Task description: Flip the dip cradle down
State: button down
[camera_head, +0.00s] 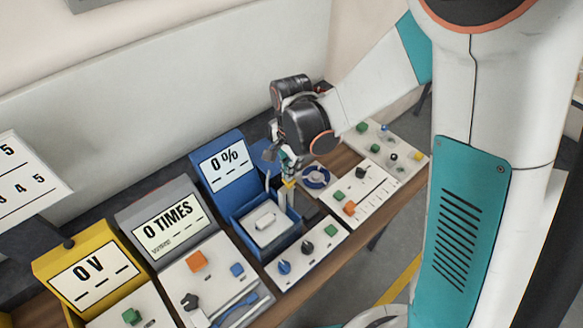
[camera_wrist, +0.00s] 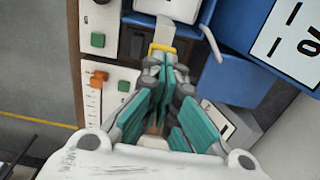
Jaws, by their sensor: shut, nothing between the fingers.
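The blue dip machine (camera_head: 235,222) stands mid-table with a white block (camera_head: 264,222) in its open bath. At the bath's right side a pale upright bar with a yellow end (camera_head: 289,184) stands up; it looks like the cradle's arm, though I cannot be sure. My gripper (camera_head: 287,172) points down at this yellow end, fingers shut and empty. In the wrist view the yellow end (camera_wrist: 162,48) lies just beyond my fingertips (camera_wrist: 170,72). I cannot tell whether they touch it. My fingers partly hide the bar.
A "0 %" display (camera_head: 225,165) rises behind the bath. A panel with knobs (camera_head: 306,252) lies in front. A slider panel (camera_head: 358,194) is to the right. Grey "0 TIMES" (camera_head: 168,225) and yellow "0 V" (camera_head: 88,275) stations stand to the left. A thin pale lever (camera_wrist: 211,40) sticks up nearby.

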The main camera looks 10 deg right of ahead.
aim_at(292, 183)
jog(key=shift+f, duration=0.1)
notch_tip(292, 183, down, 6)
jog(key=b, duration=0.6)
jog(key=shift+f, duration=0.25)
jog(key=shift+r, duration=0.1)
jog(key=shift+r, duration=0.15)
notch_tip(292, 183, up, 14)
jog(key=p, duration=0.4)
